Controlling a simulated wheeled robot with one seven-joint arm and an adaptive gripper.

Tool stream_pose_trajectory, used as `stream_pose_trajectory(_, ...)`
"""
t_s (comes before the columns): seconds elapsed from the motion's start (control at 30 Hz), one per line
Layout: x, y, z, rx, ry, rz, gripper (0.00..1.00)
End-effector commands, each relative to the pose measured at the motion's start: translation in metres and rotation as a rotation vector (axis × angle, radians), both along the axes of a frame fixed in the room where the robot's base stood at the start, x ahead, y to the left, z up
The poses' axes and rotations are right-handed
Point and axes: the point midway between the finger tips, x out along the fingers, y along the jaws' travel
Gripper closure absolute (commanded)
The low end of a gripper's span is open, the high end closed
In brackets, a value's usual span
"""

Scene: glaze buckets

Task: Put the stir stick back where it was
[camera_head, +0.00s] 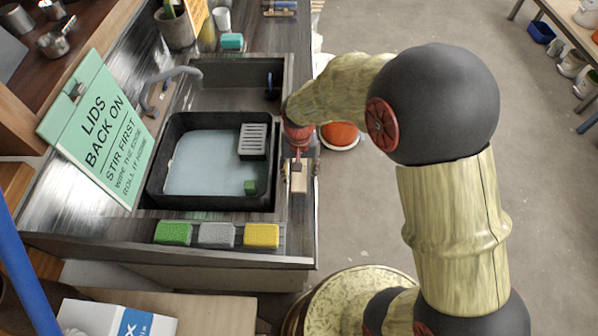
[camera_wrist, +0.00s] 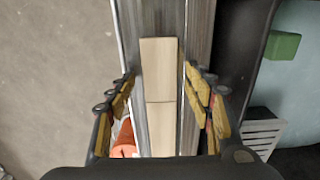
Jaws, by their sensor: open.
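A pale wooden piece (camera_wrist: 158,60), flat and straight-sided with a seam across it, lies along the narrow counter edge beside the sink; it also shows in the head view (camera_head: 299,184). It may be the stir stick, but I cannot tell for sure. My gripper (camera_head: 299,166) is above this piece at the sink's right side. In the wrist view my gripper (camera_wrist: 158,86) is open, with its yellow-padded fingers on either side of the piece and apart from it. The far end of the piece is hidden by my gripper's body.
A black basin (camera_head: 157,186) of pale water sits in the sink, with a grey grate (camera_head: 253,140) and a green block (camera_head: 250,187). Green (camera_head: 173,233), grey (camera_head: 217,235) and yellow (camera_head: 262,236) sponges line the front. A lids sign (camera_head: 100,130) leans left. An orange-topped bucket (camera_head: 340,134) stands right.

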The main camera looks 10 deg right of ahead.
Motion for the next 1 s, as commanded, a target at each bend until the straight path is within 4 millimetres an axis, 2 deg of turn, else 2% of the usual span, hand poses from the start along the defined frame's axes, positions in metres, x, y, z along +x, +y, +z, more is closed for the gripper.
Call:
stream_pose_trajectory(0.23,0.000,0.000,0.002,0.000,0.000,0.000,0.48)
stream_pose_trajectory(0.37,0.000,0.000,0.012,0.001,-0.001,0.000,0.48)
stream_pose_trajectory(0.8,0.000,0.000,0.096,0.000,-0.003,0.000,0.48)
stream_pose_trajectory(1.0,0.000,0.000,0.116,0.000,-0.001,0.000,0.48)
